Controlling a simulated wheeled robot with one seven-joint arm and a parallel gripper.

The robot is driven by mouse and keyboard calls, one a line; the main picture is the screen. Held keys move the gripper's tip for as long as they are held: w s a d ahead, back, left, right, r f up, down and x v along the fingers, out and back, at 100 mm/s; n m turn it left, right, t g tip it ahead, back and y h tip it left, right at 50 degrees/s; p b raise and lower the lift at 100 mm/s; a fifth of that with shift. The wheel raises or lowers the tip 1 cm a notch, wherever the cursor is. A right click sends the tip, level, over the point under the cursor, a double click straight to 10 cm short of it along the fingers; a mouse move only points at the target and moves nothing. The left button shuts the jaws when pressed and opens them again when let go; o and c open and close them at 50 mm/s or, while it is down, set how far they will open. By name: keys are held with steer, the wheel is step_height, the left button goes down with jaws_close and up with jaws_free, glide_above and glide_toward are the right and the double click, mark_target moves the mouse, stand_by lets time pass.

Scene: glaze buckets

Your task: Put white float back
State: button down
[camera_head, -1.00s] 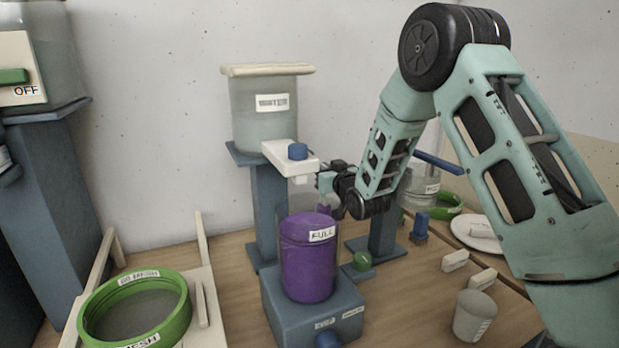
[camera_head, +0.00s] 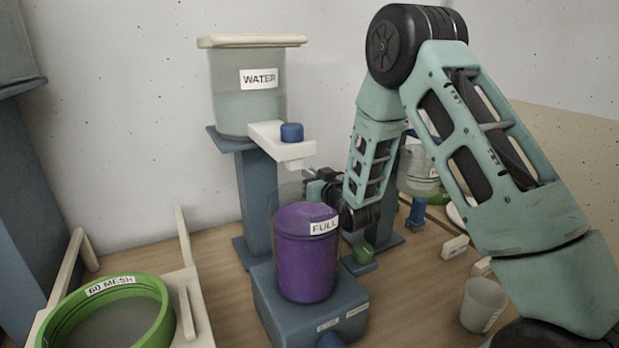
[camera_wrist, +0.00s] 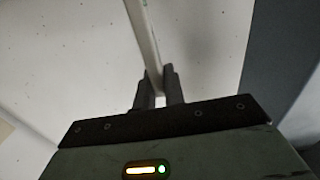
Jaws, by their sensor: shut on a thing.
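In the wrist view my gripper (camera_wrist: 159,92) is shut on a slender pale rod-like thing (camera_wrist: 145,38), which slants up and left out of frame. It may be the white float; its full shape does not show. In the head view my gripper (camera_head: 312,183) is below the water tank's white spout, behind the purple bucket (camera_head: 305,262) marked FULL.
The WATER tank (camera_head: 238,108) stands on a blue stand, its white spout (camera_head: 280,145) close above my gripper. The purple bucket sits on a blue base (camera_head: 270,312). A green 60 MESH sieve (camera_head: 165,325) is at left. A pale cup (camera_head: 483,304) and small labelled blocks (camera_head: 455,247) are at right.

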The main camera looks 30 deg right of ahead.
steer(key=shift+f+b, duration=0.35)
steer(key=shift+b, duration=0.15)
steer(key=shift+f, duration=0.2)
steer(key=c, duration=1.5)
jaws_free()
steer(key=shift+r, duration=0.1)
steer(key=shift+r+p, duration=0.5)
steer(key=shift+r, duration=0.05)
steer(key=s+b, duration=0.1)
steer(key=s, duration=0.6)
steer(key=shift+s+b, duration=0.25)
steer(key=shift+b, duration=0.05)
